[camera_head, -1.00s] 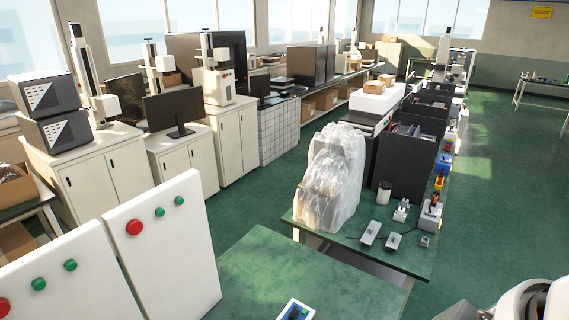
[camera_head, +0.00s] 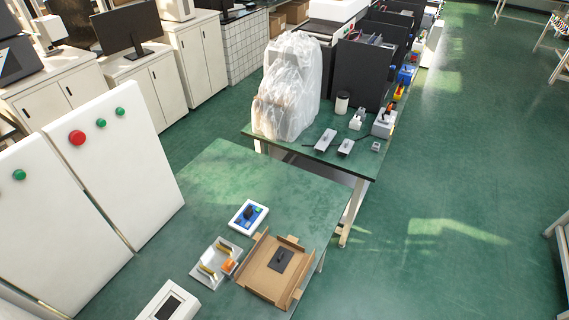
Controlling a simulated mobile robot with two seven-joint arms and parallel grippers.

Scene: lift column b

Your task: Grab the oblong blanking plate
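A small dark oblong plate (camera_head: 281,259) with a raised bit on top lies in an open cardboard box (camera_head: 260,286) on the near green table (camera_head: 215,185). It may be the blanking plate, but I cannot tell for sure at this size. Neither of my grippers is in view.
Left of the box are a grey holder (camera_head: 208,273) with yellow and orange parts and a blue-and-white device (camera_head: 248,215). A white box with a dark panel (camera_head: 170,303) is at the bottom. White cabinets (camera_head: 115,165) border the table's left. Its back half is clear.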

